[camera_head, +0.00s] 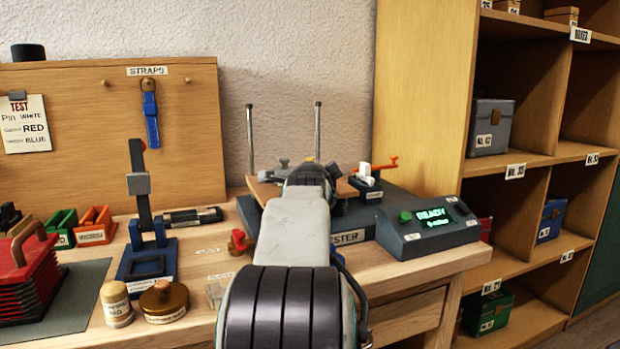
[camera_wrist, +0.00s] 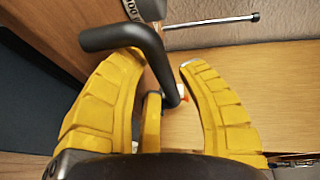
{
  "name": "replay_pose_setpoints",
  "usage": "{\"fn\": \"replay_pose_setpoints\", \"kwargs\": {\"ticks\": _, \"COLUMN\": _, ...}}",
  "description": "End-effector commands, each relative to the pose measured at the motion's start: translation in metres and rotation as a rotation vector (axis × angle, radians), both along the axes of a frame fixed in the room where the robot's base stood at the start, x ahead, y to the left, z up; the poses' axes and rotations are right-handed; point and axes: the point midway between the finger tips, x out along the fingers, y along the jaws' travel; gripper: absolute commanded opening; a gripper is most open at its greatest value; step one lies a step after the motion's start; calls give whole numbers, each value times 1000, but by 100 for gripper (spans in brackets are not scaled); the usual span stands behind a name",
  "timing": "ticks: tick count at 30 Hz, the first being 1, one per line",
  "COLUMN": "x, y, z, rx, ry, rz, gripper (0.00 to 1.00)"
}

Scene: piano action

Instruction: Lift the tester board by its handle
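In the wrist view a dark, bent bar, apparently the tester board's handle (camera_wrist: 112,37), runs across the left fingertip and down between the fingers. My gripper (camera_wrist: 161,60) has its yellow fingers spread on either side of the bar. The right finger stands clear of it; I cannot tell whether the left finger touches it. A brown wooden board (camera_head: 262,191), apparently the tester board, shows beside my arm on the dark tester base (camera_head: 372,217) in the head view. My arm hides most of the board, the handle and the gripper there.
Two upright metal rods (camera_head: 318,132) stand behind the tester. A blue stand (camera_head: 148,250), a brass tin (camera_head: 164,301) and red stacked plates (camera_head: 28,275) are left.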

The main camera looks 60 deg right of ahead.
Motion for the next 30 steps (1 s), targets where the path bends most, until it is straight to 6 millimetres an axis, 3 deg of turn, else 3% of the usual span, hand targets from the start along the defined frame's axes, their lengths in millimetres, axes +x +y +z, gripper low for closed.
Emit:
{"fn": "replay_pose_setpoints", "kwargs": {"ticks": 9, "x": -1, "y": 0, "z": -1, "rx": 0, "ry": 0, "rz": -1, "gripper": 37}}
{"fn": "replay_pose_setpoints", "kwargs": {"ticks": 21, "x": -1, "y": 0, "z": 0, "rx": 0, "ry": 0, "rz": -1, "gripper": 2}}
{"fn": "replay_pose_setpoints", "kwargs": {"ticks": 30, "x": 0, "y": 0, "z": 4, "rx": -1, "ry": 1, "rz": -1, "gripper": 0}}
